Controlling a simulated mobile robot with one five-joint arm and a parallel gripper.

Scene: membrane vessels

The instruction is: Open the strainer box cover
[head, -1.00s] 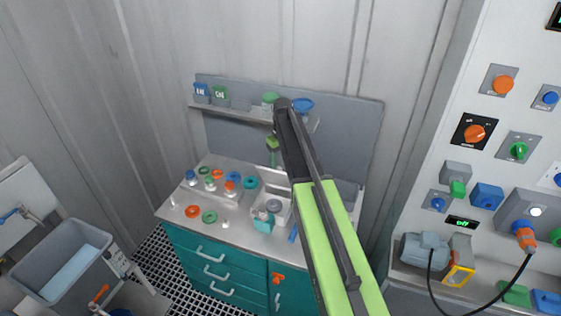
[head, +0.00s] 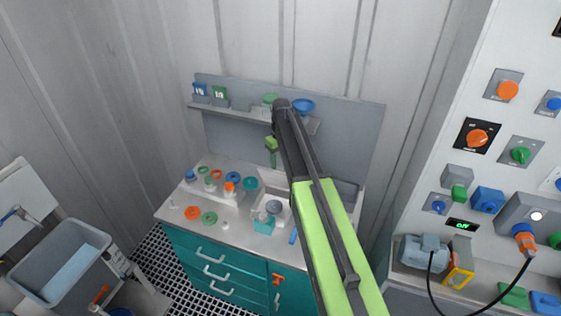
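I cannot tell for sure which thing is the strainer box. A small open-looking teal box (head: 264,227) stands at the front of a pale basin on the bench, with a round grey-blue piece (head: 273,207) just behind it. No separate cover can be made out. My gripper (head: 272,157) hangs from the far end of my green and black arm, above the back of the bench and beyond the teal box. It is small and partly hidden by the arm, and its fingers are not clear. My arm also hides the right part of the basin.
The teal-fronted bench (head: 230,240) carries several coloured rings and fittings to the left. A shelf (head: 235,112) with containers runs along the grey backboard. A grey tub (head: 62,262) stands at left. A control panel (head: 510,120) with knobs and a hanging cable is at right.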

